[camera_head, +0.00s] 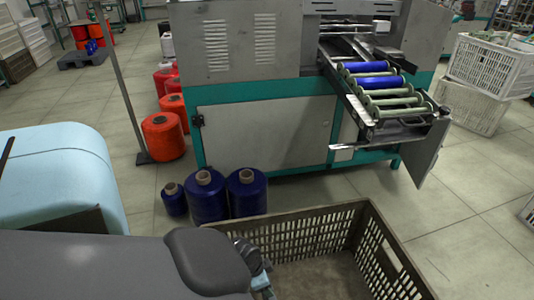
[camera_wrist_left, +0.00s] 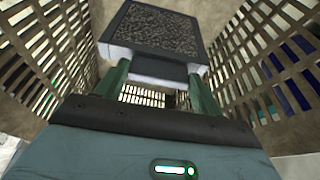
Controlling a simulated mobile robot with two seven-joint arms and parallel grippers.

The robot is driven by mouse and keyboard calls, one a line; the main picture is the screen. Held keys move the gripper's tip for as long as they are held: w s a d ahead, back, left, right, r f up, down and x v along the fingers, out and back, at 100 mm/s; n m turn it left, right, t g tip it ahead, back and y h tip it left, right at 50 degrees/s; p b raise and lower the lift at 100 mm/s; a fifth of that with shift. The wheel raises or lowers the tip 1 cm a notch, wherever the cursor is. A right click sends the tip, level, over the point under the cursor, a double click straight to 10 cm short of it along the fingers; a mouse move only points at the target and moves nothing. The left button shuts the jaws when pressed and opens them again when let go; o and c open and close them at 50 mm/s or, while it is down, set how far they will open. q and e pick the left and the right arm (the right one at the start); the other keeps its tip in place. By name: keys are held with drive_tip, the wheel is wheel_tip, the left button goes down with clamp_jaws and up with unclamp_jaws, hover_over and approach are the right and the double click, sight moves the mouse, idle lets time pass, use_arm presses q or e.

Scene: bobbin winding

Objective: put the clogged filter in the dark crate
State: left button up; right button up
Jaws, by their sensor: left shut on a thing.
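The dark crate (camera_head: 310,235) is an olive-brown slatted box at the bottom of the head view; its near part is cut off by the frame. My left gripper (camera_head: 262,280) is mostly hidden behind my arm, at the crate's left side. In the left wrist view, my left gripper (camera_wrist_left: 158,76) is shut on the clogged filter (camera_wrist_left: 152,27), a square pad with a speckled dark grey face and a pale frame. Slatted crate walls (camera_wrist_left: 45,48) surround it in that view. I cannot tell whether the filter touches the floor. The filter is hidden in the head view.
Blue thread bobbins (camera_head: 207,195) stand just beyond the crate, by the grey and teal winding machine (camera_head: 265,130). Orange bobbins (camera_head: 163,137) stand farther left. White crates (camera_head: 490,65) are stacked at the right.

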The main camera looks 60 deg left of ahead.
use_arm(q)
wheel_tip(320, 180, down, 7)
drive_tip(key=b, duration=0.4)
use_arm(e)
drive_tip(key=f, duration=0.5)
drive_tip(key=shift+s, duration=0.35)
use_arm(q)
drive_tip(key=o, duration=1.1)
use_arm(e)
drive_tip(key=shift+s, duration=0.15)
drive_tip(key=shift+s+g, duration=0.25)
drive_tip(key=shift+g, duration=0.05)
drive_tip(key=shift+w+r, duration=0.1)
